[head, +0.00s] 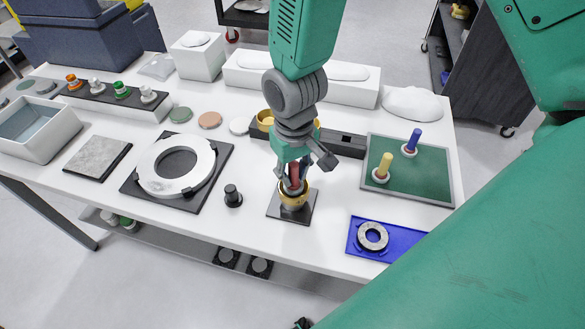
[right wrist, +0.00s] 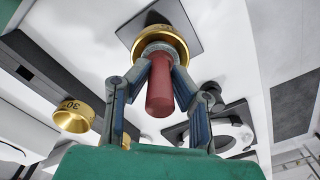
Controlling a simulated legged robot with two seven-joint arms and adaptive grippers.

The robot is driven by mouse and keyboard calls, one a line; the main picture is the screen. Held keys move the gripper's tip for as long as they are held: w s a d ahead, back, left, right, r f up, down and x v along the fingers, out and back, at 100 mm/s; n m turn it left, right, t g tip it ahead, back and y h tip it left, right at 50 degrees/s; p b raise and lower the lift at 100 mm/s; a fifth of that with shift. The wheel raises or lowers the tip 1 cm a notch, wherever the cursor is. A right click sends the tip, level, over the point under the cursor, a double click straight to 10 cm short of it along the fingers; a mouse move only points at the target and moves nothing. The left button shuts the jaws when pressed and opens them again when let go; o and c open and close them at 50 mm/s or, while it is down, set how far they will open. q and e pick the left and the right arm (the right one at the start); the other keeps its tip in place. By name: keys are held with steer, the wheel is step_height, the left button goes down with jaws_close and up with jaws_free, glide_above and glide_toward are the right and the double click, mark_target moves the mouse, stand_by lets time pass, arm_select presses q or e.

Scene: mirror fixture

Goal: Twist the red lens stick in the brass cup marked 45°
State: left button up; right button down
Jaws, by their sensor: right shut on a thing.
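My right gripper (head: 293,183) reaches down from above and is shut on the red lens stick (head: 294,171). The stick stands in a brass cup (head: 302,197) on a dark square base (head: 276,210). In the right wrist view the two fingers (right wrist: 161,68) press on both sides of the red stick (right wrist: 160,92), and its lower end is inside the brass cup (right wrist: 160,35). This cup's marking cannot be read. Another brass cup (right wrist: 72,118) shows a marking that starts with 30. My left gripper is not in view.
A green tray (head: 440,165) with a yellow stick (head: 384,166) and a blue stick (head: 413,140) lies to the right. A blue plate (head: 398,243) with a metal ring is at front right. A small black knob (head: 232,196) and a white ring fixture (head: 148,178) stand left of the cup.

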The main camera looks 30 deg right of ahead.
steer(key=shift+f, duration=0.15)
steer(key=shift+n+p, duration=0.65)
steer(key=shift+n, duration=0.45)
steer(key=shift+n+p, duration=0.45)
steer(key=shift+n, duration=0.65)
steer(key=m+p, duration=0.1)
steer(key=m, duration=0.3)
steer(key=shift+m+p, duration=0.3)
steer(key=m, duration=0.4)
steer(key=shift+m, duration=0.3)
